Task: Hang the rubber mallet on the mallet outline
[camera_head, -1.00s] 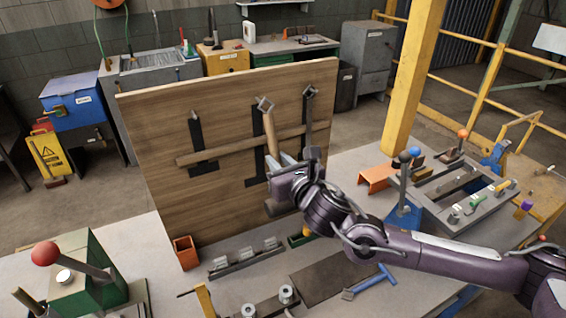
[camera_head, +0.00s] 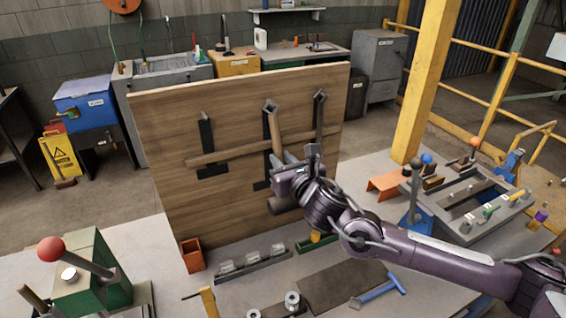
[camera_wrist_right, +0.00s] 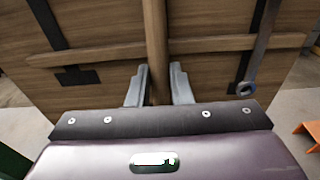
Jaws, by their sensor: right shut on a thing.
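The rubber mallet is upright in front of the wooden board, its dark head (camera_head: 284,204) at the bottom and its wooden handle (camera_head: 274,128) pointing up. A diamond-shaped loop (camera_head: 270,105) shows at the handle's top, near the top of the middle black outline (camera_head: 266,145); I cannot tell if it is on a peg. My right gripper (camera_head: 282,168) is shut on the handle. In the right wrist view the handle (camera_wrist_right: 155,40) stands between both fingers (camera_wrist_right: 158,88). The handle and gripper hide part of the outline. My left gripper is out of view.
A wooden strip (camera_head: 225,153) crosses the board (camera_head: 165,125). A bare black outline (camera_head: 206,150) is on the left; a grey spanner (camera_wrist_right: 250,75) hangs on the right. Below are an orange bin (camera_head: 192,256), a tray (camera_head: 255,265) and a blue-handled tool (camera_head: 380,290).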

